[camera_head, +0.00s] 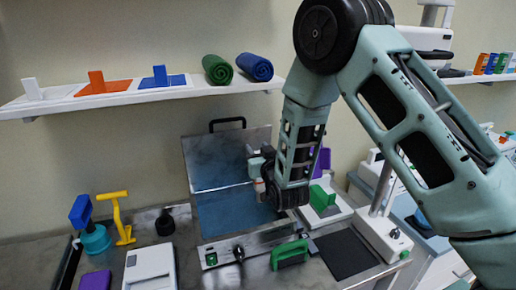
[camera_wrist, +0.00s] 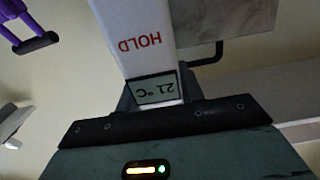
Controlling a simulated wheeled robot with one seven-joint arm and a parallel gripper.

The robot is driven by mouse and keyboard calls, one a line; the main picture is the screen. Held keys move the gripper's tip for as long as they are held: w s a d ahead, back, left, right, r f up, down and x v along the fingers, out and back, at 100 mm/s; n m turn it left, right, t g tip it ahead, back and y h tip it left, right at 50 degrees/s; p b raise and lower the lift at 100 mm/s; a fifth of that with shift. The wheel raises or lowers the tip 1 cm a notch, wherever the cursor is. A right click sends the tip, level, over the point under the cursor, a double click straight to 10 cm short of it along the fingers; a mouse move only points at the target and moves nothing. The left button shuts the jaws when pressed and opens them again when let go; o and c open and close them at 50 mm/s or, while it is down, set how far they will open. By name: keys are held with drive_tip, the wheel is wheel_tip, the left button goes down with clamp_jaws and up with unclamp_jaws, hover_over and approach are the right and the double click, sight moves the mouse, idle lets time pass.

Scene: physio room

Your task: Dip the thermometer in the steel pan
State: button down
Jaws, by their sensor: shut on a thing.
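My gripper (camera_head: 259,168) is shut on the thermometer (camera_wrist: 148,50), a white stick with red "HOLD" lettering and a small display reading 21 °C, upside down in the wrist view. In the head view my gripper is above the right side of the steel pan (camera_head: 213,254), and the thermometer is mostly hidden or too small to make out clearly. The pan is open, with blue liquid inside and its grey lid (camera_head: 220,155) raised behind it. The thermometer's far end is out of the wrist view, so I cannot tell whether it touches the liquid.
A green-handled block (camera_head: 290,254) stands close in front of the pan, and a white device with a green part (camera_head: 322,200) to its right. A white box (camera_head: 150,268) and yellow tool (camera_head: 120,218) are at left. A shelf (camera_head: 150,97) runs above.

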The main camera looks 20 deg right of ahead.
wheel_tip(320, 180, down, 11)
drive_tip(key=b, duration=0.9)
drive_tip(key=shift+r, duration=0.1)
idle(3.4)
wheel_tip(320, 180, up, 12)
drive_tip(key=p, duration=0.5)
drive_tip(key=shift+p, duration=0.35)
idle(0.4)
idle(1.3)
